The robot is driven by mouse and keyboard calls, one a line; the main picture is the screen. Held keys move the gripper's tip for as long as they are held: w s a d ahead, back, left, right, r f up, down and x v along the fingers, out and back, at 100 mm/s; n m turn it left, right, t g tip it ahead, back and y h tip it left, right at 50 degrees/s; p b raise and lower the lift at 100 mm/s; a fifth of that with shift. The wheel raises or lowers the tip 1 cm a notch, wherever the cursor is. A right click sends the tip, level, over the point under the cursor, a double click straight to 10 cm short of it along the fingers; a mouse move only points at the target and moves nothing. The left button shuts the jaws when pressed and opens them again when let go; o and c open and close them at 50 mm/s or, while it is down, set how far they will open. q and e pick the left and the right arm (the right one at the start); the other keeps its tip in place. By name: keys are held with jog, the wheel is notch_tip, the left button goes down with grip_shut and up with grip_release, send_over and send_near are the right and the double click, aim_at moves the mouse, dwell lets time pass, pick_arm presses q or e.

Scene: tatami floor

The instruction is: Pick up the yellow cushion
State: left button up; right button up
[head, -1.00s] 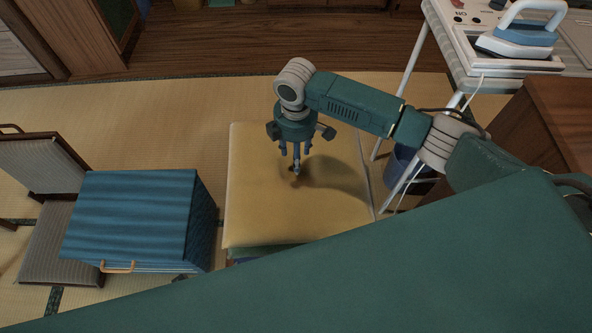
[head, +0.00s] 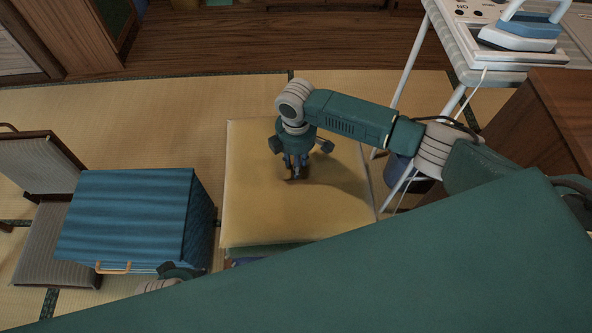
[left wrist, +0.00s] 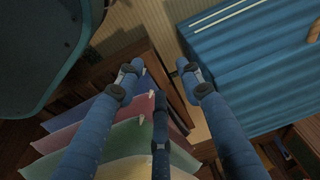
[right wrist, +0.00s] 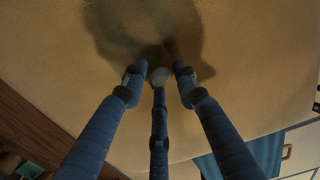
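The flat yellow cushion (head: 250,210) lies on top of a stack, with a green edge showing beneath it. It fills much of the right wrist view (right wrist: 255,75). My right gripper (head: 297,178) points down at the middle of its top, its fingertips at or very near the cloth; contact is unclear. In the right wrist view its fingers (right wrist: 160,68) are drawn in but still apart, with nothing visible held between them. My left gripper (left wrist: 160,75) is open and empty, beside coloured stack edges (left wrist: 110,130). Only part of my left arm shows in the head view, its fingers hidden.
A blue box-like chest (head: 130,215) with a wooden handle stands left of the stack. A legless chair (head: 45,240) is beyond it. At right are an ironing board (head: 470,50) with an iron, a dark bin and a wooden cabinet (head: 545,110). Tatami behind the stack is clear.

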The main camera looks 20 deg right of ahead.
grip_shut()
jog(key=shift+r, duration=0.1)
